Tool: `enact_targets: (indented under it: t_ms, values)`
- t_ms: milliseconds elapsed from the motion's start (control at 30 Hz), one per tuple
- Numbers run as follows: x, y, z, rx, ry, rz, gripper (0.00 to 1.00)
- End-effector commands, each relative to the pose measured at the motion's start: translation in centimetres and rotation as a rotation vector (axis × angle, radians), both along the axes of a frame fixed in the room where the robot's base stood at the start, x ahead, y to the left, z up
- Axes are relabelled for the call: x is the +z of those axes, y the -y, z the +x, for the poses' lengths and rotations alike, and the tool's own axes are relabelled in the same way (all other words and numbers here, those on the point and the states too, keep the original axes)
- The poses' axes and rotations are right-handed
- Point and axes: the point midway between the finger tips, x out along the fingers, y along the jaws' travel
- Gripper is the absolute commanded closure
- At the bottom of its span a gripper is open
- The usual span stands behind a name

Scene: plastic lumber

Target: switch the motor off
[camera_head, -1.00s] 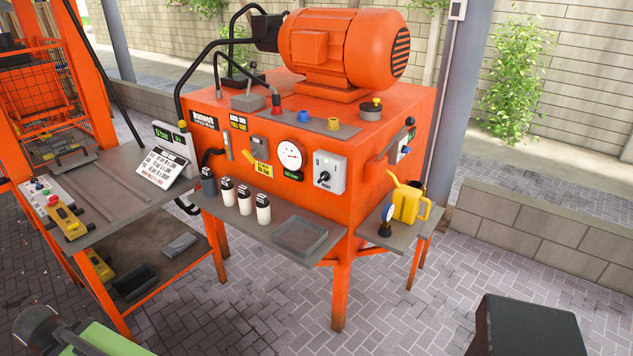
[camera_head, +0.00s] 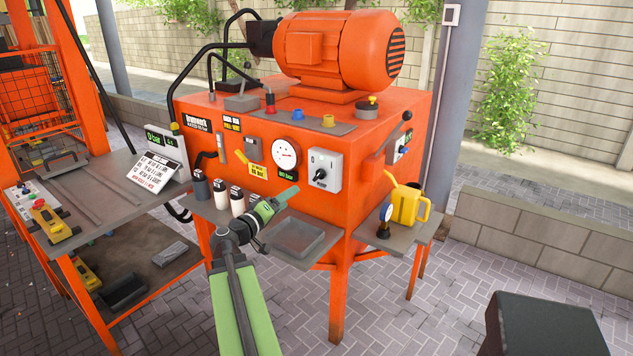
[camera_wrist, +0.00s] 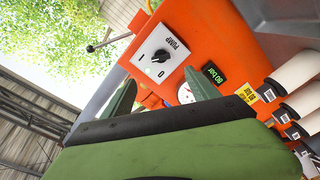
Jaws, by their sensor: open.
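The orange motor (camera_head: 338,48) sits on top of the orange cabinet (camera_head: 365,150). On the cabinet front is a pale switch plate (camera_head: 326,160) with a black rotary knob (camera_head: 319,175). In the wrist view, the plate (camera_wrist: 173,44) reads PUMP, with marks I and 0, and the knob (camera_wrist: 159,56) shows clearly. I cannot tell which mark the knob points to. My green gripper (camera_head: 291,193) is in front of the cabinet, left of and lower than the knob in the head view. In the wrist view, my gripper (camera_wrist: 161,94) is open and empty, its fingers apart below the plate.
A round gauge (camera_head: 285,152) is left of the plate. A yellow watering can (camera_head: 408,204) stands right. Another switch box (camera_head: 402,147) is on the cabinet's right side.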

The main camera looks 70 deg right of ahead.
Motion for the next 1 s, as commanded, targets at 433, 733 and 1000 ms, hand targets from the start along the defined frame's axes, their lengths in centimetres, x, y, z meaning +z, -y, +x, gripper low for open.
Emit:
enact_targets:
  t_ms: [433,733,1000]
  values:
    - [0.0,10.6,-2.6,-0.003,0.001,0.002,0.31]
    - [0.0,15.4,-3.9,0.0,0.001,0.003,0.31]
    - [0.0,16.0,-4.1,0.002,0.001,0.002,0.31]
